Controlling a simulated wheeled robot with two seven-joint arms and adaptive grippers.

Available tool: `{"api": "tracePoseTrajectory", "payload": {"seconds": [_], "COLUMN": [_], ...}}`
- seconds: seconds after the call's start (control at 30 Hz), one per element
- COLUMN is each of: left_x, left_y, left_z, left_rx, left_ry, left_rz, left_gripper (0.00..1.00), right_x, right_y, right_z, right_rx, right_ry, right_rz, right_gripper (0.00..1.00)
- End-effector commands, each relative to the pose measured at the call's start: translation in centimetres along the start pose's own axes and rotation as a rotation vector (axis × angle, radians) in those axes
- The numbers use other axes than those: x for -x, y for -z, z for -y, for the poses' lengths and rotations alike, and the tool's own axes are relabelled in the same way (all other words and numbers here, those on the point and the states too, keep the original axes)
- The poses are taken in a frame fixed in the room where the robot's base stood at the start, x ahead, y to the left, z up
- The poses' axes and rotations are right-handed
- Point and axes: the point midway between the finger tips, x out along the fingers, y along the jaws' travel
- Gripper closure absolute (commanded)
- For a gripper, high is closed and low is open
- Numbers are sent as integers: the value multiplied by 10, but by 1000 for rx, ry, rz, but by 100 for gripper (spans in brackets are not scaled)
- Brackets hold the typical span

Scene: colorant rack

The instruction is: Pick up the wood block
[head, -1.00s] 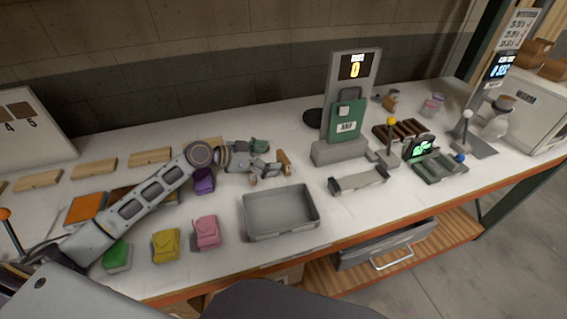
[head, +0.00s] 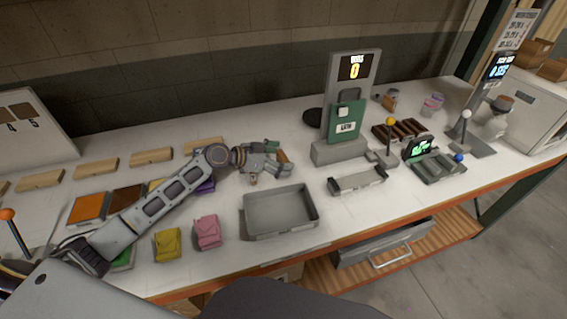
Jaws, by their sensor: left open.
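Several pale wood blocks lie in a row along the back left of the bench: one at the far left (head: 40,181), one beside it (head: 96,168), one further right (head: 151,156), and one partly hidden behind my left arm (head: 203,146). I cannot tell which one the task means. My left gripper (head: 269,168) is open, with orange-brown tips, above the bench behind the grey tray. It is to the right of the pale blocks and apart from them. My right gripper is not in view.
The grey tray (head: 281,232) stands front centre. Pink (head: 207,232) and yellow (head: 167,245) pouches lie left of it. A display stand with a green card (head: 345,122) stands behind right. An orange-knobbed lever (head: 8,215) is at far left.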

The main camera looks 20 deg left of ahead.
Motion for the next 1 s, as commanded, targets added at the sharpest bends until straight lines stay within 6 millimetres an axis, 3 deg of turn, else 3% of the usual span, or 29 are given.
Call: {"api": "tracePoseTrajectory", "payload": {"seconds": [0.07, 0.47, 1.0], "left_x": [0, 0, 4], "left_y": [0, 0, 10], "left_z": [0, 0, 0], "left_rx": [0, 0, -1], "left_ry": [0, 0, 0], "left_rz": [0, 0, 0], "left_gripper": [4, 53, 53], "right_x": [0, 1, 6], "right_y": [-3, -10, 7], "right_z": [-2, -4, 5], "right_rx": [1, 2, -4], "right_ry": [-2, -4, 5], "right_rz": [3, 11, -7], "right_gripper": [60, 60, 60]}}
